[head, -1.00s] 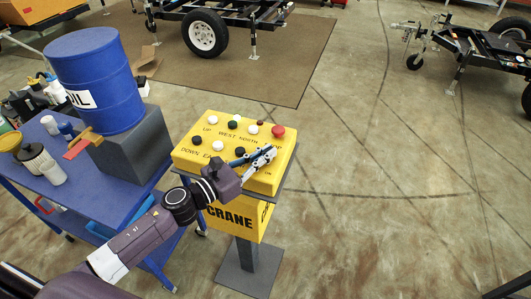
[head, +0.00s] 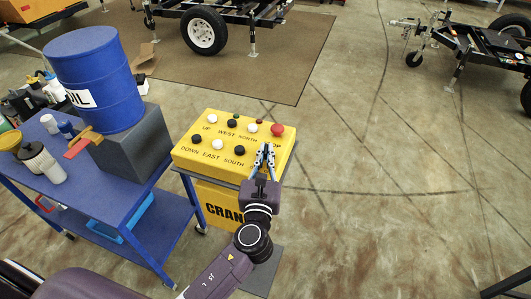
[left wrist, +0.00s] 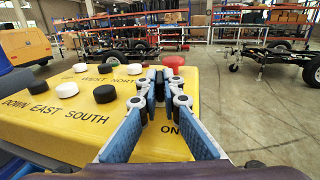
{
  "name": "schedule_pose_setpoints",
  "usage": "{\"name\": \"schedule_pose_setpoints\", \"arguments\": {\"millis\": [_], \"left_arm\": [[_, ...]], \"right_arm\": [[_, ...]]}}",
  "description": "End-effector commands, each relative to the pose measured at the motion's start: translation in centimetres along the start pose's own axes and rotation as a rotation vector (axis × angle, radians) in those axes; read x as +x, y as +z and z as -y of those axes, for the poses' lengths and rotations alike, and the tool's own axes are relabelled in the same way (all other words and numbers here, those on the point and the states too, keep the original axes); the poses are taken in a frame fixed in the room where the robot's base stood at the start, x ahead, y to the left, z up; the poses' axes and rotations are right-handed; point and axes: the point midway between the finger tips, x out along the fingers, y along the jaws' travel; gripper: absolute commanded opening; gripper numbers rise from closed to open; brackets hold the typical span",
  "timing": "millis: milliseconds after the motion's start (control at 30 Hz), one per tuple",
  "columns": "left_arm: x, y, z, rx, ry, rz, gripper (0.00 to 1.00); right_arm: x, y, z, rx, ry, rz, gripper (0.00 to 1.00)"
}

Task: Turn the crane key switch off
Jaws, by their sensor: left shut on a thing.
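The yellow crane control box (head: 190,158) stands on a grey post, with several round black and white buttons and a red stop button (head: 277,130) on its sloped top. My left gripper (head: 266,148) is over the right front part of the top, below the red button. In the left wrist view, its blue-grey fingers (left wrist: 160,78) are closed on a small dark piece, which appears to be the key switch, behind the printed "ON". The fingers hide most of the switch, so its exact angle cannot be seen. My right gripper is not in view.
A blue cart (head: 90,190) with a blue oil drum (head: 95,85) on a grey block and several bottles stands left of the box. Trailers (head: 490,50) are at the back. The floor right of the box is clear.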

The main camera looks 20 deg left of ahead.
Motion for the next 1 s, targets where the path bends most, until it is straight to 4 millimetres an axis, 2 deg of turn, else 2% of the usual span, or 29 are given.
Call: {"name": "schedule_pose_setpoints", "arguments": {"millis": [400,1000], "left_arm": [[0.1,-0.1,0.2,0.0,0.239,0.0,0.0],[0.1,-0.1,0.1,0.001,0.292,-0.001,0.0]], "right_arm": [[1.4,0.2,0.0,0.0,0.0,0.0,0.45],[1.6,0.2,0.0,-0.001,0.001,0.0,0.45]]}}
